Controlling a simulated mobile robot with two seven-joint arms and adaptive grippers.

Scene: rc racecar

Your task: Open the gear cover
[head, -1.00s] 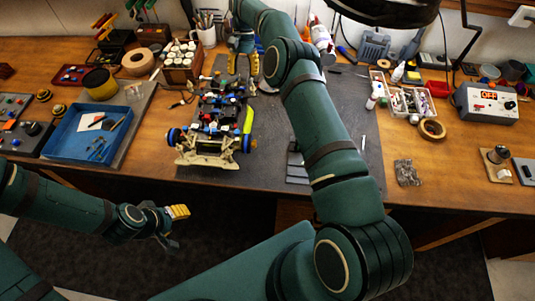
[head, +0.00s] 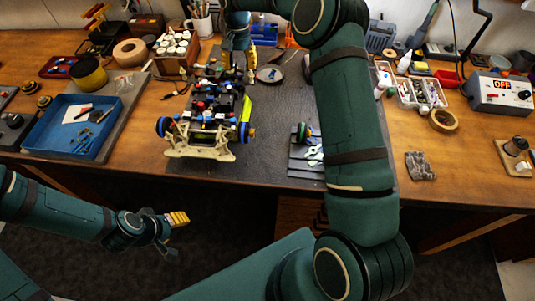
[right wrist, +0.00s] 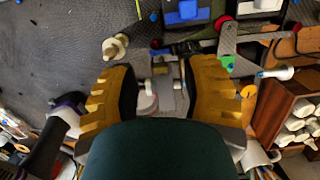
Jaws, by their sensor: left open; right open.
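The RC car (head: 212,115) stands on the dark mat, its cream front bumper toward me and its far end near my right gripper. My right gripper (right wrist: 160,88) is open above that far end. Between its yellow fingers is a grey part with a white rounded piece (right wrist: 147,100); I cannot tell for sure whether this is the gear cover. A blue block (right wrist: 187,12) and dark plates of the car show at the top of the right wrist view. In the head view my right arm's wrist hides some of the far end. My left gripper (head: 172,232) is open and empty, in front of the table.
A blue tray (head: 40,138) lies at left, and a wooden bottle rack (head: 176,60) stands beside the car's far end. A small plate with green parts (head: 308,158) is on the mat at right. A parts box (head: 420,92) and power supply (head: 497,98) stand further right.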

